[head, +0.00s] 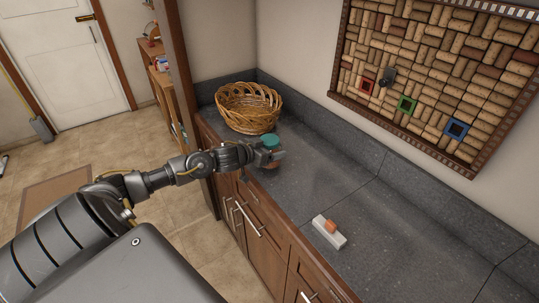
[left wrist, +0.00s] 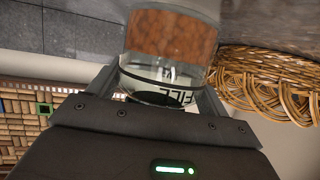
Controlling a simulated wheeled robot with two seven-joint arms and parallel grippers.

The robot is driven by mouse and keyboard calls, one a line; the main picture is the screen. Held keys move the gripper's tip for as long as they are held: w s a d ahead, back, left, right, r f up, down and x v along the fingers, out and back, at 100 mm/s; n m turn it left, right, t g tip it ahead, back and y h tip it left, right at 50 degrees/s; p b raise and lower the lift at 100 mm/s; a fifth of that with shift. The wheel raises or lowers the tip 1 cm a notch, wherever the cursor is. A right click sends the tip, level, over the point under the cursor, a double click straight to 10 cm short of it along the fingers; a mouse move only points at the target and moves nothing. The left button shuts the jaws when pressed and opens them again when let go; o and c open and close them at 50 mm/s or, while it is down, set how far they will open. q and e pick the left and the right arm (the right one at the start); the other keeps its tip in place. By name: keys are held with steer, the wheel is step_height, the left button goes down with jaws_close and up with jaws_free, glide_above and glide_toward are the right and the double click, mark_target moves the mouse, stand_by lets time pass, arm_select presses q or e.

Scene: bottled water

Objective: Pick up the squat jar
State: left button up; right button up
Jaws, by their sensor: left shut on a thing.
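The squat jar (head: 271,142) has a teal lid and shows at the front edge of the counter, just in front of the wicker basket. In the left wrist view the jar (left wrist: 170,35) is clear, with reddish-brown contents and a printed label, and its lid is out of sight. My left gripper (head: 268,157) reaches in from the left and is shut on the jar, with a finger on each side of its body. I cannot tell whether the jar's base touches the counter. My right gripper is not in view.
A wicker basket (head: 249,107) stands close behind the jar and also shows in the left wrist view (left wrist: 265,85). A white block with an orange piece (head: 329,231) lies further right on the grey counter (head: 345,185). The counter between is clear. A cork board (head: 430,75) hangs above.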

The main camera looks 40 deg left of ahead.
arm_select(q)
steer(key=s+a+r, duration=0.9)
steer(key=s+r, duration=0.1)
steer(key=r, duration=0.1)
steer(key=shift+s+p, duration=0.35)
steer(key=shift+p, duration=0.1)
steer(key=shift+d+f, duration=0.1)
